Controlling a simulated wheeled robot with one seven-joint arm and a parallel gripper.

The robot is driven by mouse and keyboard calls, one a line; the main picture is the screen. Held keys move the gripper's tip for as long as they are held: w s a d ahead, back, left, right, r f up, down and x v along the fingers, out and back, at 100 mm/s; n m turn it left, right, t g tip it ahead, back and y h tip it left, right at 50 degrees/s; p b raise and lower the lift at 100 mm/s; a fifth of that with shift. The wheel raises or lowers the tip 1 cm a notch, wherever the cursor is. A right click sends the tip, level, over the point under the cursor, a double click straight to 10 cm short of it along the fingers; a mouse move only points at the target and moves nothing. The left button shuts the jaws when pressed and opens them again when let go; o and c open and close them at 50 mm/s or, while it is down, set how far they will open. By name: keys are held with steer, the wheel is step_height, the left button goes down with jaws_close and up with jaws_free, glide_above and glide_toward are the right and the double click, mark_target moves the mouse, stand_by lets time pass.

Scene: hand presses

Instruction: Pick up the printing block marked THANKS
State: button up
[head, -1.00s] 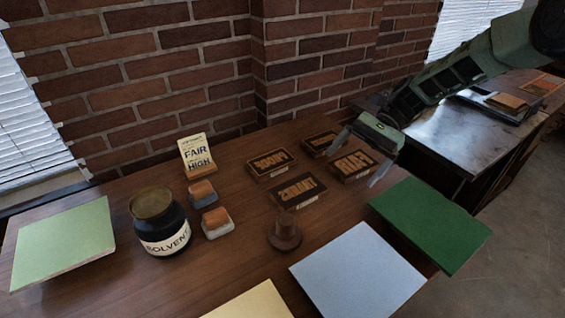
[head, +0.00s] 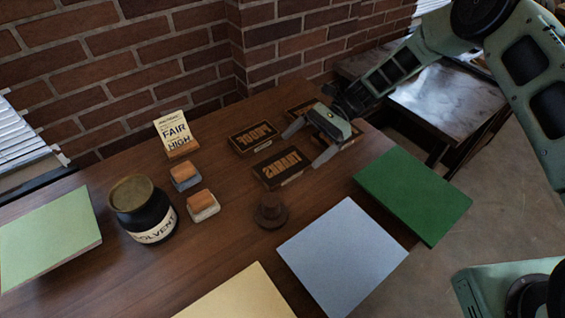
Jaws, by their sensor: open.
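The block marked THANKS (head: 280,169), in raised mirrored letters on a dark wooden block, lies flat on the brown table, with a small pale label on its front side. My gripper (head: 308,143) is open and empty, its two fingers spread, just to the upper right of the THANKS block. It appears above the table; I cannot tell any contact. Another lettered block (head: 253,137), which seems to read PROOF mirrored, lies behind the THANKS block. A further block (head: 300,108) lies at the back, partly hidden by my gripper. The FAIR block seen earlier is now hidden behind my gripper.
A dark round wooden knob (head: 270,212) stands just in front of the THANKS block. Green (head: 412,195), blue (head: 342,255) and cream (head: 238,297) sheets lie at the front and right. A solvent jar (head: 147,208), two small wood-topped blocks and a card stand left.

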mark_target(284, 163)
steer(key=shift+p+x, duration=0.8)
steer(key=shift+x, duration=2.35)
steer(key=c, duration=1.3)
